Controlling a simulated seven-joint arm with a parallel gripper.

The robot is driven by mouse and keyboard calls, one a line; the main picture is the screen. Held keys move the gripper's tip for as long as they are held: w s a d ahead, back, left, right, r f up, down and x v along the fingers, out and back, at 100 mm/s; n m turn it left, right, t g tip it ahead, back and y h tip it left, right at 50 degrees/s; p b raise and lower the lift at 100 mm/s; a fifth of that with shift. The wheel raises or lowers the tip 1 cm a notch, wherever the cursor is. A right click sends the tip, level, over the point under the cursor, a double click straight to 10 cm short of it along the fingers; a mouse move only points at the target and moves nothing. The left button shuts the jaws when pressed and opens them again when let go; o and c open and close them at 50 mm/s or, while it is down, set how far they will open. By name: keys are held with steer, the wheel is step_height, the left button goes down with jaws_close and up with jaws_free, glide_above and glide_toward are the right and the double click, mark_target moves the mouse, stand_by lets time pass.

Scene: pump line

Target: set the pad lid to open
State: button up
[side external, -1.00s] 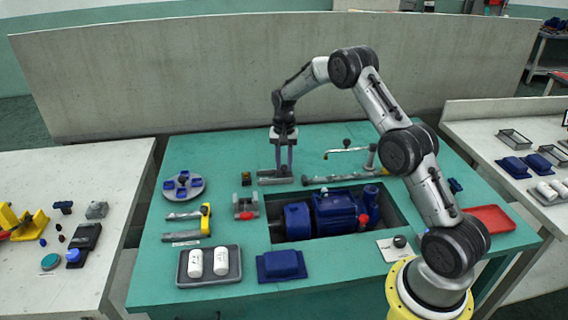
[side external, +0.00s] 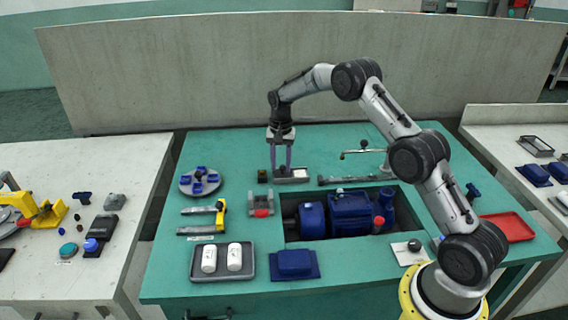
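A low grey pad box (side external: 291,180) lies on the green bench behind the pump well. A white pad surface (side external: 300,174) shows uncovered at its right end. Its grey lid seems to lie at the left end, under my fingers, though they partly hide it. My gripper (side external: 281,168) points straight down at that left end. Its two fingers stand apart with a visible gap. I see nothing clearly held between them, and whether the tips touch the lid is too small to tell.
A grey rail (side external: 348,180) and a bent pipe handle (side external: 362,152) are right of the box. A small dark block (side external: 262,176) stands close on its left. The blue pump (side external: 348,212) sits in the well in front. A grey turntable (side external: 199,183) is farther left.

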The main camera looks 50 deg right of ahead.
mark_target(281, 165)
steer(key=shift+o, duration=1.4)
step_height(281, 165, up, 14)
